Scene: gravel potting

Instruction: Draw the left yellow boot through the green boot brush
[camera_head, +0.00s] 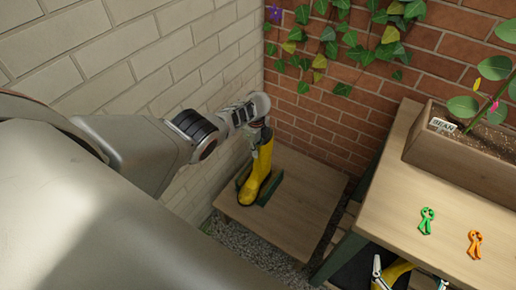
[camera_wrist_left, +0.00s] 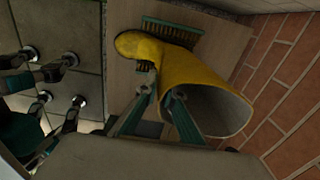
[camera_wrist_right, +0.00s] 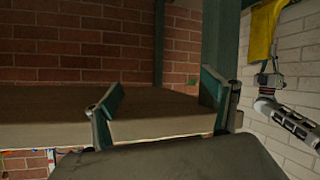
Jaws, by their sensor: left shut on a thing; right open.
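The left yellow boot (camera_head: 257,175) is upright, toe toward the viewer, at the green boot brush (camera_head: 271,189) on a low wooden platform. Its wide open top faces the camera in the left wrist view (camera_wrist_left: 222,108), and the brush's bristles (camera_wrist_left: 172,28) show beside the toe. Whether the sole touches the brush or platform is hidden. My left gripper (camera_head: 263,142) is shut on the boot's shaft. My right gripper (camera_wrist_right: 162,98) is open and empty, low beside the bench. In the right wrist view, part of the held boot (camera_wrist_right: 264,30) shows at the upper right.
The wooden platform (camera_head: 300,200) sits in the corner of two brick walls.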

